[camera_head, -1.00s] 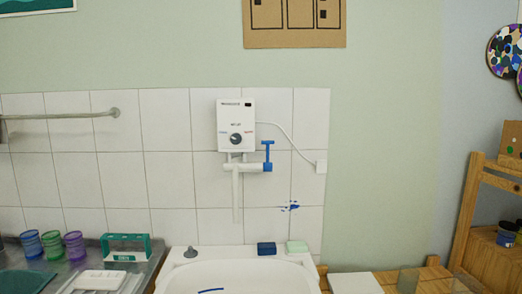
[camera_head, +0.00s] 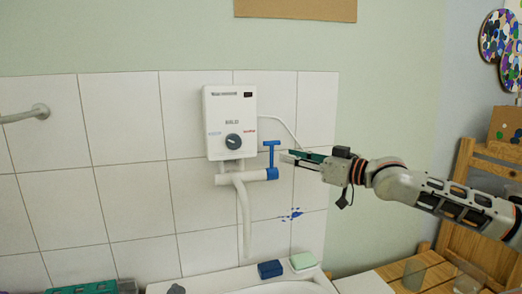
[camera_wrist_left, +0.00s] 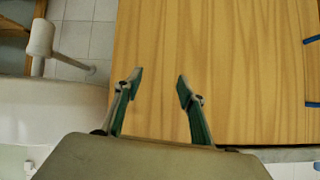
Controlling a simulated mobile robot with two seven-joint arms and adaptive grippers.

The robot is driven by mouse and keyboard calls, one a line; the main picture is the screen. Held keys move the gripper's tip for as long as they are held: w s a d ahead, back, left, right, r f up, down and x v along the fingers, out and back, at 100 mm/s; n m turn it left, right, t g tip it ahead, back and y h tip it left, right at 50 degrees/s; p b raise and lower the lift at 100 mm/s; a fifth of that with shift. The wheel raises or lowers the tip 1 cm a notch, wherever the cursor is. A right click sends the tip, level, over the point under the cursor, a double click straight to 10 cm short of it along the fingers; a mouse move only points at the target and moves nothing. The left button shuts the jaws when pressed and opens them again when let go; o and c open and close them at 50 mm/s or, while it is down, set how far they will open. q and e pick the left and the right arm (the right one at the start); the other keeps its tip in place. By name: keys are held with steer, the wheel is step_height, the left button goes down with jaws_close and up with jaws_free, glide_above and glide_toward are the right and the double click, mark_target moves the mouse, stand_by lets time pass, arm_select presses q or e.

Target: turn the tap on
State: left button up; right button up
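The tap is a white pipe with a spout (camera_head: 243,210) hanging below a white water heater (camera_head: 230,122) on the tiled wall. Its blue T-shaped handle (camera_head: 271,158) stands upright at the right end of the pipe. My right gripper (camera_head: 285,157) comes in from the right at handle height. Its tips point left and are just right of the handle, with a small gap seeming to remain. It is seen side-on, so its opening is unclear. My left gripper (camera_wrist_left: 160,88) is open and empty in the left wrist view, over a wooden surface (camera_wrist_left: 230,60).
A white basin (camera_head: 290,287) is below the spout, with a blue block (camera_head: 270,269) and a pale green block (camera_head: 303,261) on its rim. A white cable runs right from the heater. A wooden shelf (camera_head: 480,165) stands at the right.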

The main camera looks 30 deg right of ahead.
steer(key=p, duration=0.4)
glide_above(271, 168)
steer(key=shift+s+d+r, duration=0.1)
steer(key=shift+s+d, duration=0.3)
steer(key=shift+d, duration=0.05)
steer(key=shift+w+a, duration=0.1)
steer(key=shift+w, duration=0.2)
steer(key=shift+w+a, duration=0.15)
steer(key=shift+w, duration=0.2)
arm_select(q)
steer(key=shift+s+a+r+y, duration=0.25)
steer(key=shift+s+a, duration=0.1)
steer(key=shift+a, duration=0.1)
steer(key=shift+s+a+r+y, duration=0.2)
steer(key=shift+s+a, duration=0.1)
steer(key=shift+a, duration=0.15)
arm_select(e)
jaws_close()
arm_select(q)
steer(key=shift+s+a+f, duration=0.1)
steer(key=shift+s+a, duration=0.05)
